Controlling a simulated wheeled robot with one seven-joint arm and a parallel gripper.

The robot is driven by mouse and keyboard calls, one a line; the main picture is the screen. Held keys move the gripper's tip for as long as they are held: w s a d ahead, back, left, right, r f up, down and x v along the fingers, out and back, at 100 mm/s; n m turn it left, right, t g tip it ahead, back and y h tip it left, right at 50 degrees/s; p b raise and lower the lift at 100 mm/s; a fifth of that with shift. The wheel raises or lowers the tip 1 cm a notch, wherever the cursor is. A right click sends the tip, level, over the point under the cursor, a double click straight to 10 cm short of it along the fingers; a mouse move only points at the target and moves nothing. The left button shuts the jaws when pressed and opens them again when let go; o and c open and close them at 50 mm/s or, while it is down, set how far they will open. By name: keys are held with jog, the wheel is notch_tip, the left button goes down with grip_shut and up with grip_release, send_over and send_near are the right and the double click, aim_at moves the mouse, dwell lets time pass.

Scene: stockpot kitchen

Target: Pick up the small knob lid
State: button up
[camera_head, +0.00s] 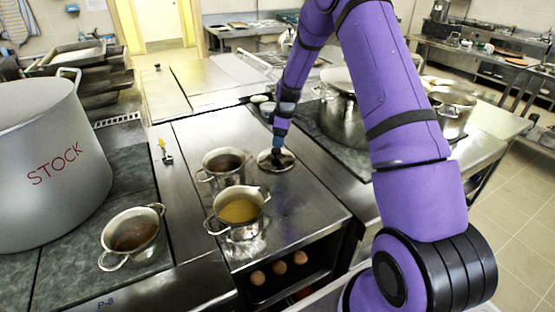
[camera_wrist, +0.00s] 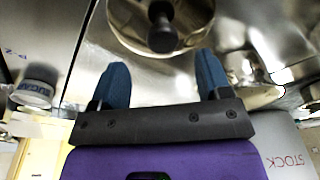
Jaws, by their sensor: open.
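The small knob lid (camera_head: 288,162) is a round metal lid lying on the steel counter, right of the two small pots. In the wrist view the lid (camera_wrist: 125,30) shows at the top, with its dark knob (camera_wrist: 162,30) upright in the middle. My gripper (camera_head: 277,150) is just above the lid in the head view. In the wrist view my gripper (camera_wrist: 160,75) is open, its two blue fingers apart and empty, with the knob ahead of the gap between them. Part of the lid is cut off by the wrist view's edge.
A pot of yellow liquid (camera_head: 240,210) and a pot of brown liquid (camera_head: 222,168) stand left of the lid. A large STOCK pot (camera_head: 45,165) is at far left. A steel pot (camera_head: 343,120) stands behind my arm. The counter in front of the lid is clear.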

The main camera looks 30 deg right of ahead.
aim_at(277, 150)
jog(key=shift+w+a+f, duration=0.1)
jog(key=shift+a+f, duration=0.1)
jog(key=shift+f, duration=0.95)
jog(key=shift+w+a+f, duration=0.15)
jog(key=shift+a+f, duration=0.05)
jog(key=shift+f, duration=0.9)
jog(key=shift+w+a+f, duration=0.1)
jog(key=shift+a+f, duration=0.1)
jog(key=shift+f, duration=0.95)
jog(key=c, duration=1.1)
jog(key=shift+o, duration=0.2)
jog(key=shift+r, duration=0.15)
